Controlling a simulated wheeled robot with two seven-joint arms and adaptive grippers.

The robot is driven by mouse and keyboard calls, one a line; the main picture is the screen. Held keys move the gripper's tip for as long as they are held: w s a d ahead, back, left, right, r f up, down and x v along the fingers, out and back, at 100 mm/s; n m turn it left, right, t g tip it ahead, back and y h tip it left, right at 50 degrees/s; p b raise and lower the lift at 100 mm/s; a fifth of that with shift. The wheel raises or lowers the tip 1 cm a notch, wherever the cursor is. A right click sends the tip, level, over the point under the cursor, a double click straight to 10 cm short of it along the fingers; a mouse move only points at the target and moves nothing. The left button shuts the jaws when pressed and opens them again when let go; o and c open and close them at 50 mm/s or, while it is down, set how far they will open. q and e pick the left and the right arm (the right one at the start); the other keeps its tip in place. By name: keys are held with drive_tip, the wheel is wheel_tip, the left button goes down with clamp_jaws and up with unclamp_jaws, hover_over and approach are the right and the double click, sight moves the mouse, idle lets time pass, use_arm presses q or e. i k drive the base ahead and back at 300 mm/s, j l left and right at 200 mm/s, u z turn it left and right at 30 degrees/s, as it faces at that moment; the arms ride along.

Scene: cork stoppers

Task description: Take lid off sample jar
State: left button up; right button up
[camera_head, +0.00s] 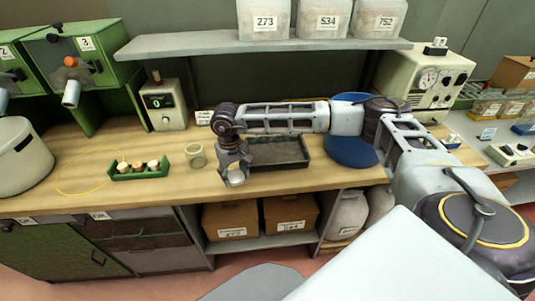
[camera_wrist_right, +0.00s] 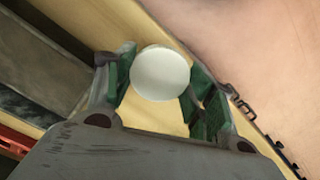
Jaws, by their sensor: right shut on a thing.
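A small clear glass jar (camera_head: 196,156) stands on the wooden bench, left of my right gripper and apart from it. Its top looks open, with no lid seen on it. My right gripper (camera_head: 235,176) points down near the bench's front edge, shut on a round white lid (camera_head: 236,181). In the right wrist view the lid (camera_wrist_right: 160,73) shows as a pale disc between the green-padded fingers of my right gripper (camera_wrist_right: 160,85). I cannot tell how high the lid is above the bench. My left gripper is not in view.
A green rack (camera_head: 138,172) with several stoppers sits left of the jar.

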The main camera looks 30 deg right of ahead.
sight(195, 153)
drive_tip(key=l+u, duration=0.75)
